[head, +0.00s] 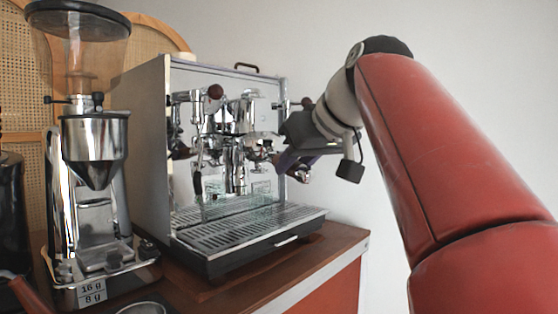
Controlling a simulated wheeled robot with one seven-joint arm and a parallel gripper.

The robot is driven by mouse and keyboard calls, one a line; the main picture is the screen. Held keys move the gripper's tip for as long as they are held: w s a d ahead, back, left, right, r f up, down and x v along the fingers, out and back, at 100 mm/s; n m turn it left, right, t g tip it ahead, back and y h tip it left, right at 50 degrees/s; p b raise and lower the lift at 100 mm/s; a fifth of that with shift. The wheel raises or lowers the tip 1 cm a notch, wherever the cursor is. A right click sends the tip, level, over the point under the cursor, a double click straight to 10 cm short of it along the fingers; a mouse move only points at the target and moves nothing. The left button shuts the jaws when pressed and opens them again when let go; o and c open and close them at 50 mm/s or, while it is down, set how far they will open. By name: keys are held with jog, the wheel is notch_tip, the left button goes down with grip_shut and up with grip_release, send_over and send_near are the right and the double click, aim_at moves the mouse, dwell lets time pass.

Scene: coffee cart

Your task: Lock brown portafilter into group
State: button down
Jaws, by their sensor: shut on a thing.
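The espresso machine (142,135) stands on the counter, with its chrome group (245,116) at the middle of its front. My gripper (282,160) is at the right of the group, in front of the machine's right side, shut on the brown portafilter. A chrome part (262,147) that looks like the portafilter's head shows just left of my fingers, close below and right of the group. The handle is mostly hidden by my gripper, so its brown colour does not show. I cannot tell whether the head touches or sits in the group.
A grinder (95,140) with a clear hopper stands left of the machine. The drip tray (245,232) below the group is bare. A metal cup rim (142,308) shows at the bottom edge. The counter (340,243) ends just right of the machine.

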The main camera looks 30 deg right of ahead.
jog(key=shift+d, duration=0.15)
jog(key=shift+w+d+n+y, duration=0.1)
jog(key=shift+d+n+y, duration=0.5)
jog(key=shift+d+n, duration=0.1)
dwell(0.3)
jog(key=shift+w+d+n+y, duration=0.2)
jog(key=shift+d+n+y, duration=0.4)
jog(key=shift+d, duration=0.05)
jog(key=shift+w+d+r+n+g+y, duration=0.1)
jog(key=shift+w+d+n+g+y, duration=0.1)
jog(key=shift+d+n+y, duration=0.15)
jog(key=shift+w+d+n+g+y, duration=0.1)
jog(key=shift+d+n+g+y, duration=0.15)
jog(key=shift+d+n, duration=0.1)
jog(key=shift+s, duration=0.1)
